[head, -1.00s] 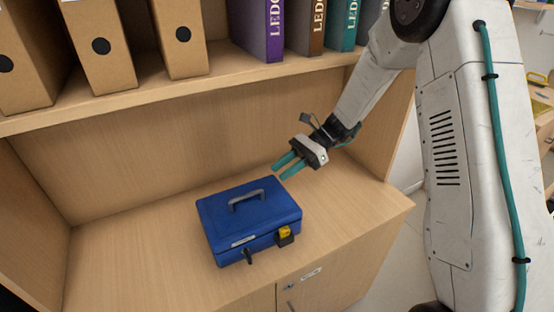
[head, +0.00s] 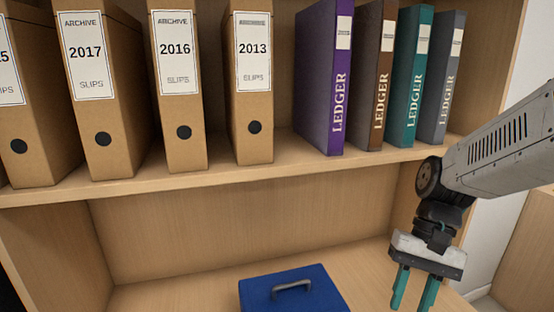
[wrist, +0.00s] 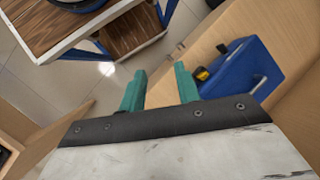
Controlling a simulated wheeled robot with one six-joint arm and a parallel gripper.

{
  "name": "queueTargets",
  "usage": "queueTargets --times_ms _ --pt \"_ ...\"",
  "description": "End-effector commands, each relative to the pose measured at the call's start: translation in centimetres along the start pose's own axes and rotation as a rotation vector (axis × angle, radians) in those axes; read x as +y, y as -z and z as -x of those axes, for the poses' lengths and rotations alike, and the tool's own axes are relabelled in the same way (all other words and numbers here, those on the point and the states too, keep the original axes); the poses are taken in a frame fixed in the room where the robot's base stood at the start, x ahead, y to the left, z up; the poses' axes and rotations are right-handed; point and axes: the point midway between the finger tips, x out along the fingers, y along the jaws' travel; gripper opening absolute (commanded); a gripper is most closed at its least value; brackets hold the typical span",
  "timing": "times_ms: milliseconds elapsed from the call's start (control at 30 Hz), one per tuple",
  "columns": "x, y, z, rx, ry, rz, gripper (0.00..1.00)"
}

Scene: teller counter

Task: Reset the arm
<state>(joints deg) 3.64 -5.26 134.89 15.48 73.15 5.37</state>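My gripper (head: 412,290) hangs with its two green fingers pointing down, at the right of the head view, beside the cabinet's right end. The fingers are apart with nothing between them. In the wrist view my gripper (wrist: 157,88) also shows open and empty. A blue cash box (head: 260,291) with a grey handle sits on the lower shelf, left of my gripper and apart from it. Its lower part is cut off in the head view. The box (wrist: 248,72) shows at the right of the wrist view, with a yellow and black piece on its side.
Brown archive binders (head: 178,100) and several ledgers (head: 322,90) stand on the upper shelf (head: 215,183). The cabinet's right side wall is close to my arm. A wooden-topped cart (wrist: 60,25) stands on the tiled floor in the wrist view.

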Motion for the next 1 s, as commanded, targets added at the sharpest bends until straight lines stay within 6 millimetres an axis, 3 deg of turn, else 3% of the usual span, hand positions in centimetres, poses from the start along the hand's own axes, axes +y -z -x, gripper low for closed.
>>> queueTargets --times_ms 200,500,633,1000 --pt "3.1 -5.1 1.7 0.205 -0.138 0.174 0.32" --pt "5.6 -10.0 3.0 0.438 -0.234 0.276 0.32" --pt "5.5 -10.9 3.6 0.492 -0.226 0.288 0.32" --pt "5.5 -10.9 3.6 0.492 -0.226 0.288 0.32"
